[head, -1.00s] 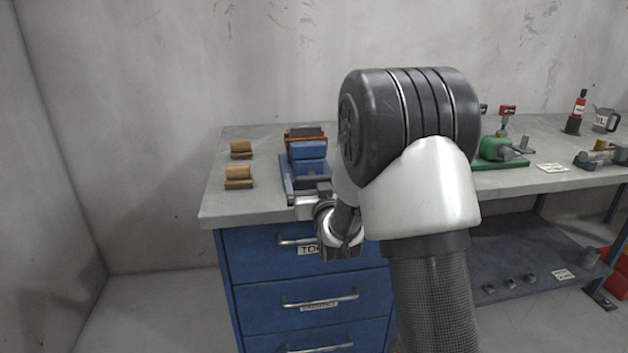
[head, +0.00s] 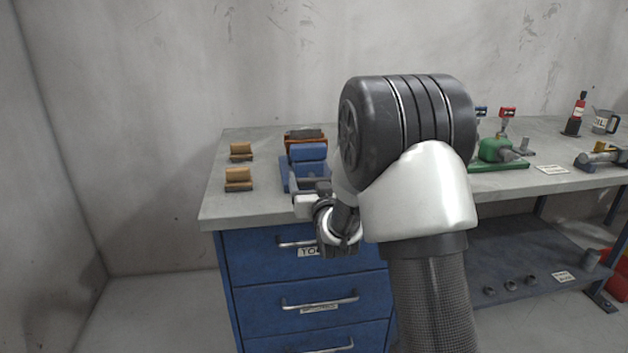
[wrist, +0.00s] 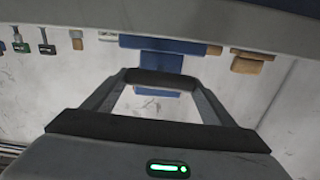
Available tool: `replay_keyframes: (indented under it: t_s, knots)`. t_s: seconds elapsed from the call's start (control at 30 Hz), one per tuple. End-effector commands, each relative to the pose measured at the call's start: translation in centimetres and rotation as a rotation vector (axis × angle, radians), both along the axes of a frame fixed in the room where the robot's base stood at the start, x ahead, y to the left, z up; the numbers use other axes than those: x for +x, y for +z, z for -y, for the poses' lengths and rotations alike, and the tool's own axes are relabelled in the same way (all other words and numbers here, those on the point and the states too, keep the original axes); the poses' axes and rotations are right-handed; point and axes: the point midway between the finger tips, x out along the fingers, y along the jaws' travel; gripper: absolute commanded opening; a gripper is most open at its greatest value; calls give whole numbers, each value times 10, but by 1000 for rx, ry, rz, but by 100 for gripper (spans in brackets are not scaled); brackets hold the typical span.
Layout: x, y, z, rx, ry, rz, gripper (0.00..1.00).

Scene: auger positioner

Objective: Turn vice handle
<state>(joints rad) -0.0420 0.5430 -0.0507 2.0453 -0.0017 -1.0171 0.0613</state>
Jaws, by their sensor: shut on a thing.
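The blue vice (head: 308,153) stands on the bench top near its front left, with its front partly hidden by my arm. My gripper (head: 310,200) is at the front of the vice, at the bench's front edge. In the wrist view the vice (wrist: 152,62) appears beyond my gripper (wrist: 163,78), and the picture is upside down. The two fingers come together at a dark bar-like end and are shut. The handle itself is too small and too covered to make out clearly.
Two wooden blocks (head: 239,178) (head: 241,150) lie left of the vice. An orange-brown object (head: 304,137) is behind it. Blue drawers (head: 318,294) are below. A green tool (head: 497,150) stands to the right. My arm covers the bench's middle.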

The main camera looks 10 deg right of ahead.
Motion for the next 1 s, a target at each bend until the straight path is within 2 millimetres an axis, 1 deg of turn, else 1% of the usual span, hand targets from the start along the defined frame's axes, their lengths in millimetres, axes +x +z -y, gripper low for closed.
replay_keyframes:
  t_s: [0.27, 0.7, 1.0]
  knots:
    - [0, 0, 2, 166, -1, 0, 56]
    - [0, -2, 6, 537, -2, 0, 56]
    - [0, -3, 6, 710, -1, -1, 56]
